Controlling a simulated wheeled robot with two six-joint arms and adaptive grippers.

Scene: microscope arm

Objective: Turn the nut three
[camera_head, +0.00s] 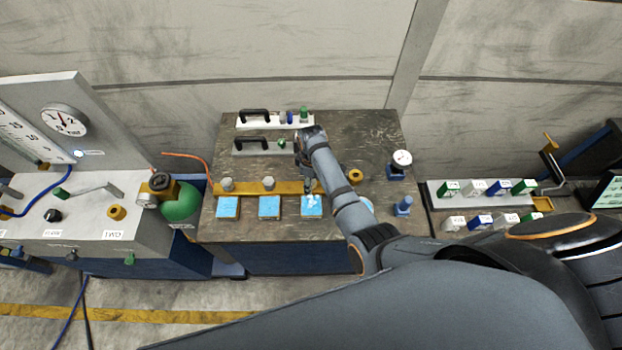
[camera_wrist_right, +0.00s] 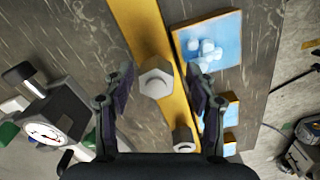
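A yellow bar (camera_head: 247,188) carrying grey hex nuts lies along the bench. In the right wrist view, one nut (camera_wrist_right: 156,79) sits on the bar (camera_wrist_right: 138,30) between the fingers of my right gripper (camera_wrist_right: 159,74). The fingers are open, with gaps on both sides of this nut. Another nut (camera_wrist_right: 184,137) is nearer the wrist. A blue plate (camera_wrist_right: 220,28) with several pale marks lies beside the bar. My left gripper is out of view.
Blue plates (camera_head: 227,207) line the bench (camera_head: 240,232) in front of the bar. Black-handled blocks (camera_head: 250,148) stand behind it. A dial gauge (camera_head: 402,158) and a blue post (camera_head: 403,206) stand right. A green ball (camera_head: 182,203) is left of the bench.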

